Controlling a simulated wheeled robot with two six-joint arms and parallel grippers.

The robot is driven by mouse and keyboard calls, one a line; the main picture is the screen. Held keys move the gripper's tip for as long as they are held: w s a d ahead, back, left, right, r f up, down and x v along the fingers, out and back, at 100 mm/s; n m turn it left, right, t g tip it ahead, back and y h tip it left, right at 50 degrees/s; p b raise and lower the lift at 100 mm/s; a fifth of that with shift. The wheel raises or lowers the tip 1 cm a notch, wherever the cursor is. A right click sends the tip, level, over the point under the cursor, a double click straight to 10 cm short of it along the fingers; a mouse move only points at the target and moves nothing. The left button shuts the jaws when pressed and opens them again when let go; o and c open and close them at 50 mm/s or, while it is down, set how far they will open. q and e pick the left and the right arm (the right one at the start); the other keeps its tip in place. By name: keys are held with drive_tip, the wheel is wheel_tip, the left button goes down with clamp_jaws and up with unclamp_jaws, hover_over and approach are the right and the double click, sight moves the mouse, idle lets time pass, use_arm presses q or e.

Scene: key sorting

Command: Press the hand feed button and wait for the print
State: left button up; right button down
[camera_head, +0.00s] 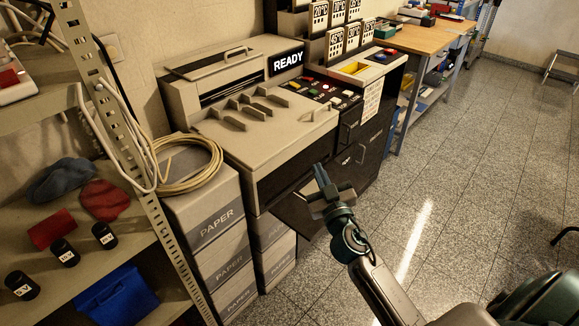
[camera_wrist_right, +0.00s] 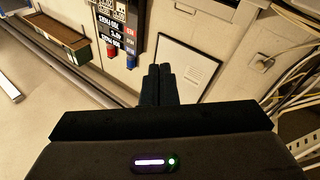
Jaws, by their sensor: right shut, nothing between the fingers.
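The printer (camera_head: 262,140) is a beige machine with a lit READY sign (camera_head: 288,62) at its top right. Its dark control panel (camera_head: 322,91) holds several small coloured buttons, red, green, yellow and white among them. Their labels are too small to read, so I cannot tell which is the hand feed button. My right gripper (camera_head: 320,175) is shut and empty, in front of the machine's lower right front, below and apart from the panel. In the right wrist view its fingers (camera_wrist_right: 159,72) are together with nothing between them. My left gripper is not in view.
Stacked PAPER boxes (camera_head: 215,225) and a coiled cable (camera_head: 188,165) stand left of the printer. A metal shelf (camera_head: 75,200) fills the left side. A wooden workbench (camera_head: 425,38) stands at the back right. The speckled floor (camera_head: 470,160) on the right is mostly clear.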

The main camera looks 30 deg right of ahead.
drive_tip(key=s+d+f+m+g+h, duration=0.2)
drive_tip(key=s+f+m+g+h, duration=0.15)
drive_tip(key=s+f+g, duration=0.6)
drive_tip(key=s+a+f+n+g+y, duration=0.1)
drive_tip(key=s+a+f+g+y, duration=0.15)
drive_tip(key=s+f, duration=0.5)
drive_tip(key=s+a+f+n+g+y, duration=0.2)
drive_tip(key=s+a+f+g, duration=0.2)
drive_tip(key=s+f, duration=0.4)
drive_tip(key=s+f+g, duration=0.1)
drive_tip(key=s+f, duration=0.2)
drive_tip(key=f, duration=0.7)
drive_tip(key=s+f+g+y, duration=0.1)
drive_tip(key=s+f, duration=0.2)
drive_tip(key=f, duration=0.8)
drive_tip(key=shift+s+d+f+g, duration=0.15)
drive_tip(key=shift+s+g, duration=0.1)
drive_tip(key=shift+g, duration=0.05)
